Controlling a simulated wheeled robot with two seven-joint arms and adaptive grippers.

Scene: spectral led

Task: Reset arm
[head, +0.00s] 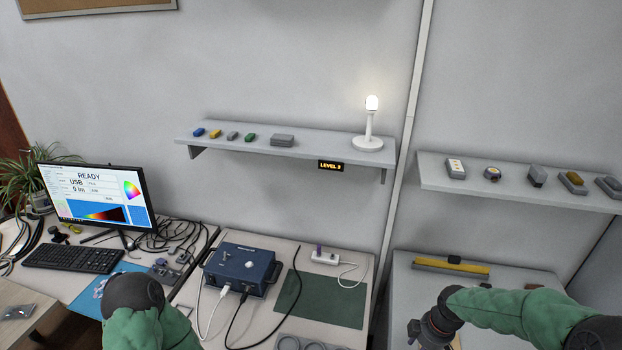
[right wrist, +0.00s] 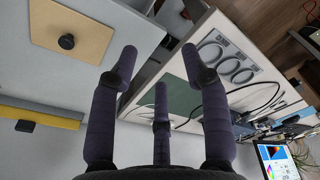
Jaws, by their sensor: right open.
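My right gripper (right wrist: 158,72) is in the right wrist view, with its dark fingers spread apart and nothing between them. It hangs above the desks, with the green mat (right wrist: 182,98) and a beige board with a black knob (right wrist: 85,28) beyond the fingers. In the head view my right arm comes in from the lower right, and its dark wrist end is at the bottom edge; the fingers are not clear there. A green-sleeved part of my left arm shows at the lower left, but the left gripper is out of frame.
A blue box with cables (head: 240,268) stands on the middle desk beside the green mat (head: 307,305). A monitor (head: 97,197) and keyboard (head: 73,257) are at left. A lit lamp (head: 369,138) stands on the left wall shelf (head: 330,153). A yellow-topped bar (head: 450,267) lies at right.

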